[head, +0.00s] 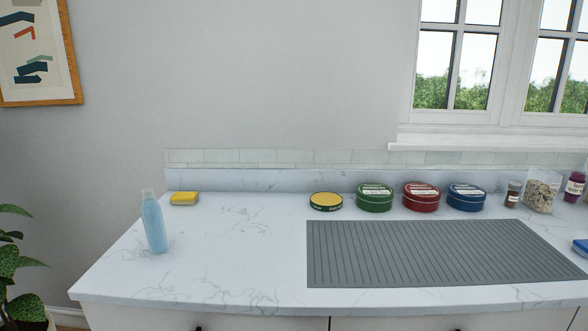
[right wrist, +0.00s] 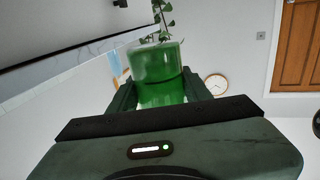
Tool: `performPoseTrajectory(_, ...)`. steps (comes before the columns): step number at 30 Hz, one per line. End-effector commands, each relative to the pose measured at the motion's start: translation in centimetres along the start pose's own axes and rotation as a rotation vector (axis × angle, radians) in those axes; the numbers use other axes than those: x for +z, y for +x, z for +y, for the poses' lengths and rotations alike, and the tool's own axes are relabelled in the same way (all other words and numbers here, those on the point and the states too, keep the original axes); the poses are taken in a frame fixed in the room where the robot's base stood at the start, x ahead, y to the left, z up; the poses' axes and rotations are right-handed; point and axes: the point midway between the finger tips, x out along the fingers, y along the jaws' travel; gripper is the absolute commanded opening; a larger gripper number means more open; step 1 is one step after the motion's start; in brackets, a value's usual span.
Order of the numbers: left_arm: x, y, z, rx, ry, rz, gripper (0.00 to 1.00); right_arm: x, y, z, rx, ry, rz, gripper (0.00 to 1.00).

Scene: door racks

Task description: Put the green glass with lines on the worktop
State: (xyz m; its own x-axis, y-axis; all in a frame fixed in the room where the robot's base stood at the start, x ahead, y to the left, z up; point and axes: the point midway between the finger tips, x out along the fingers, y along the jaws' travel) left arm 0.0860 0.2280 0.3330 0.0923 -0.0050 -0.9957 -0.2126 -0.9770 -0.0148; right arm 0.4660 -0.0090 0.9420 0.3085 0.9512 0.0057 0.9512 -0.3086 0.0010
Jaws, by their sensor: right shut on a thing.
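The green glass (right wrist: 158,66) shows in the right wrist view, with its lower part between the two fingers. My right gripper (right wrist: 160,92) is shut on it. The white marbled worktop (head: 240,240) spans the lower part of the head view. Neither gripper nor the glass appears in the head view, and my left gripper is in neither view.
A blue bottle (head: 154,222) and a yellow sponge (head: 184,198) stand at the left. Round tins, including a green tin (head: 374,198), line the back. A grey ribbed mat (head: 440,253) covers the right part. The front left-middle worktop is clear.

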Motion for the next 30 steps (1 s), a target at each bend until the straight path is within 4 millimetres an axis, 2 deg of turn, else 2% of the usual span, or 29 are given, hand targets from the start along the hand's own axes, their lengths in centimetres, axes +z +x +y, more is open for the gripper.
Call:
performPoseTrajectory(11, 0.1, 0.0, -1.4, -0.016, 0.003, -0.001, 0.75, 3.9, -5.6, 2.2, 0.023, 0.003, -0.005, 0.01)
performPoseTrajectory(20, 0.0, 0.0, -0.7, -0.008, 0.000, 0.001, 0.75, 3.8, -5.9, 0.8, 0.184, 0.003, 0.000, 0.01)
performPoseTrajectory(30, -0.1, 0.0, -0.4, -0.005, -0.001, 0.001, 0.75, 3.2, -8.4, -0.6, 0.463, 0.001, -0.002, 0.01)
